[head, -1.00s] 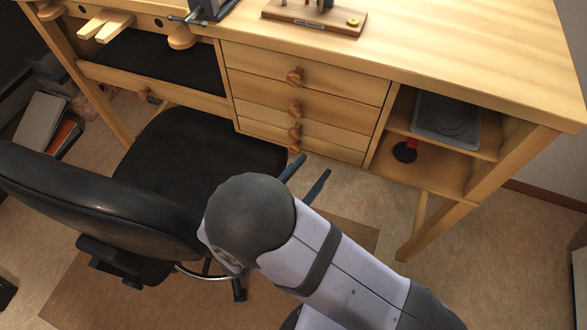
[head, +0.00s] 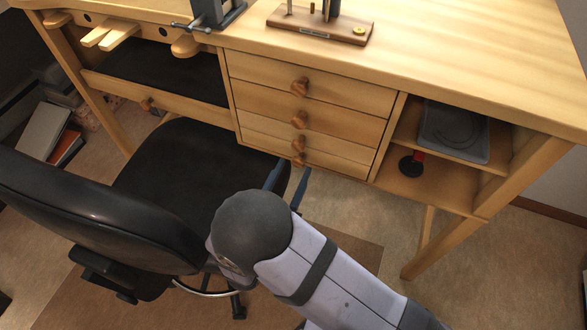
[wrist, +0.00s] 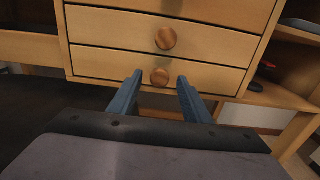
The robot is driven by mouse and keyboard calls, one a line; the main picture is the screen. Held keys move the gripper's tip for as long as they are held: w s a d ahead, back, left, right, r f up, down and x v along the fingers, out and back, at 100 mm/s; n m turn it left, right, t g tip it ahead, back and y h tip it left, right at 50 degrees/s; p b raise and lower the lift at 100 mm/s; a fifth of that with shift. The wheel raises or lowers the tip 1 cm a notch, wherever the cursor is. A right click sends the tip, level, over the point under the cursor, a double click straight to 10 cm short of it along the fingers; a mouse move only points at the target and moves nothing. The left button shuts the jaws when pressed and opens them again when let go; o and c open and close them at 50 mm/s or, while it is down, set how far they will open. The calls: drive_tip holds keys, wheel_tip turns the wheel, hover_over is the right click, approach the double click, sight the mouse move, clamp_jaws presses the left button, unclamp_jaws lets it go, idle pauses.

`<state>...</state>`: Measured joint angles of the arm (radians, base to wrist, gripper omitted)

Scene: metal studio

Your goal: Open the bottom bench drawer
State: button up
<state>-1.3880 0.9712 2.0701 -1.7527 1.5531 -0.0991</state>
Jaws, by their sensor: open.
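The bottom bench drawer (head: 340,167) is shut, lowest in a stack of several wooden drawers. Its round wooden knob (head: 298,160) shows at the fingertips in the head view. In the wrist view the bottom drawer (wrist: 100,68) lies straight ahead, and its knob (wrist: 160,77) appears between the two blue fingertips. My gripper (head: 293,169) is open with nothing held. In the wrist view my gripper (wrist: 160,77) has a finger on each side of the knob, with gaps; I cannot tell whether the tips reach past it.
A black office chair (head: 190,170) stands close to the left of my arm. An open shelf (head: 430,190) with a grey tray (head: 455,130) is right of the drawers. Tools on a wooden base (head: 320,27) stand on the bench top. Floor to the right is clear.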

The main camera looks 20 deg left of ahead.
drive_tip(key=shift+w, duration=0.75)
drive_tip(key=shift+c, duration=0.5)
clamp_jaws()
drive_tip(key=s+p, duration=0.2)
drive_tip(key=s, duration=1.5)
drive_tip(key=shift+o, duration=0.5)
unclamp_jaws()
